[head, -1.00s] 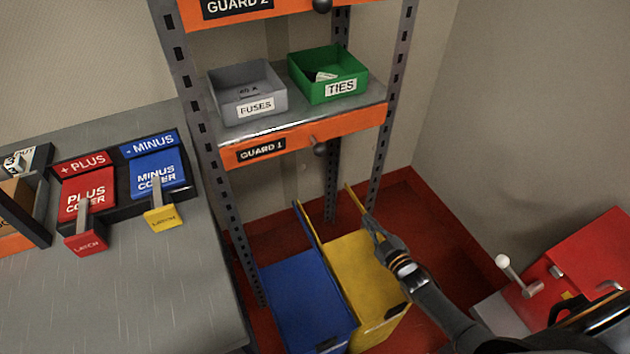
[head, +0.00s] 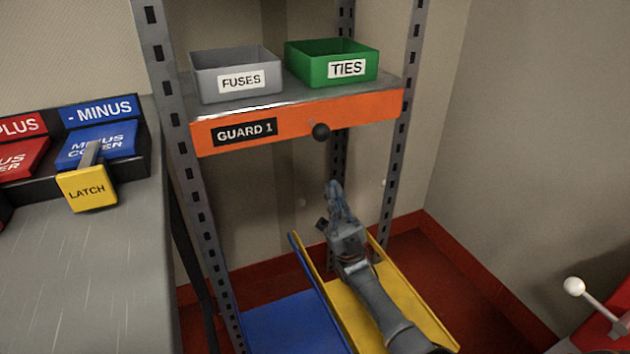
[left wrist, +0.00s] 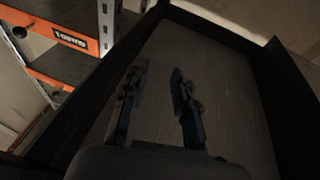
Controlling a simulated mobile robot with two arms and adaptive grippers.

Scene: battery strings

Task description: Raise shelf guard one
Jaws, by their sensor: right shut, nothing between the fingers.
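Guard 1 (head: 365,112) is an orange bar with a black label along the front edge of the shelf. It has a round black knob (head: 320,131) on its lower edge right of centre. My right gripper (head: 335,186) is shut and empty, below the knob and apart from it, above the yellow bin. My left gripper (left wrist: 157,72) shows only in the left wrist view, its two fingers apart with nothing between them. An orange guard (left wrist: 52,22) also shows there at top left; I cannot tell which one from its label.
The shelf holds a grey FUSES box (head: 235,80) and a green TIES box (head: 330,68). Grey uprights (head: 398,150) flank it. A blue bin (head: 290,325) and yellow bin (head: 425,315) stand below. A bench (head: 80,280) is left; a white-knobbed lever (head: 574,287) is right.

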